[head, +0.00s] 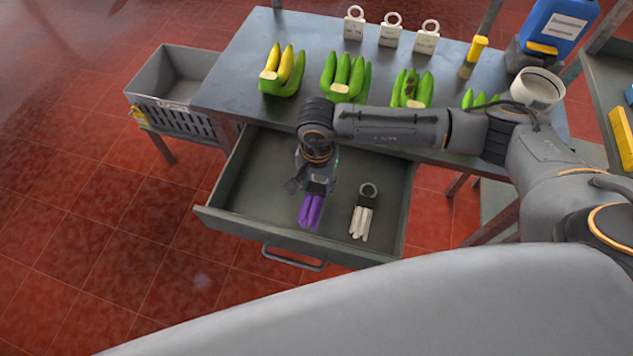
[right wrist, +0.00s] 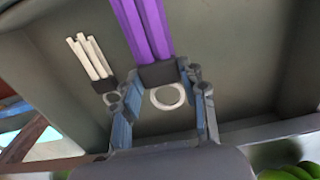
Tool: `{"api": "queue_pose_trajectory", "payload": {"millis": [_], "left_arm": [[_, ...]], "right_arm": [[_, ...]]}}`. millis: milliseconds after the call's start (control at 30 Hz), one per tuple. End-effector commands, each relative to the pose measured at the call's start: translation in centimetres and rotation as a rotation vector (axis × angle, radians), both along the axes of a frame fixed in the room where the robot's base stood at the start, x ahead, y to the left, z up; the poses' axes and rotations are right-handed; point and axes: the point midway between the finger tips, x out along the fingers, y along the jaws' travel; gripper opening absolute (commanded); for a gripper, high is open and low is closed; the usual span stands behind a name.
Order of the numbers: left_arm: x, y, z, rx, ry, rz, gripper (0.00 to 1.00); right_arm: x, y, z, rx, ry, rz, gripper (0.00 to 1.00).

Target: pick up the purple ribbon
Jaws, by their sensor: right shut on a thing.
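The purple ribbon (head: 311,211) is a bundle of purple strips on a dark block with a pale ring. It is in the open drawer (head: 255,175), left of a white ribbon bundle (head: 361,222). My right gripper (head: 318,180) reaches down into the drawer and is shut on the dark block of the purple ribbon. In the right wrist view the purple strips (right wrist: 143,28) stretch away from the fingers (right wrist: 158,82), which sit either side of the block. I cannot tell whether the ribbon is clear of the drawer floor. My left gripper is not in view.
Green and yellow banana bunches (head: 345,77) lie on the grey table (head: 235,90) above the drawer, with white ringed tags behind. A white cup (head: 538,90) and blue jug (head: 556,25) stand at right. A grey crate (head: 165,80) is at left.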

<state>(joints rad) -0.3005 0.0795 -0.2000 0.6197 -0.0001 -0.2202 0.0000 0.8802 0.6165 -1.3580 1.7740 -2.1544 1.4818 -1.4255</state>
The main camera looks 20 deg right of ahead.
Motion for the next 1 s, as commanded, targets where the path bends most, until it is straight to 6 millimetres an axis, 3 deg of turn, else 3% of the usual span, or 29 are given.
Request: {"api": "queue_pose_trajectory", "payload": {"millis": [133, 600, 1000], "left_arm": [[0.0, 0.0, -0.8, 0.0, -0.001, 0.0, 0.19], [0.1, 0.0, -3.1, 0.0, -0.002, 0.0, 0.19], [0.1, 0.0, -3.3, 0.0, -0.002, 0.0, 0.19]], "right_arm": [[-1.8, 0.5, 1.9, 0.001, -0.003, 0.004, 0.24], [-8.9, 2.6, 5.1, 0.001, 0.0, 0.003, 0.24], [-10.1, 2.9, 5.8, -0.001, -0.001, -0.001, 0.24]]}}
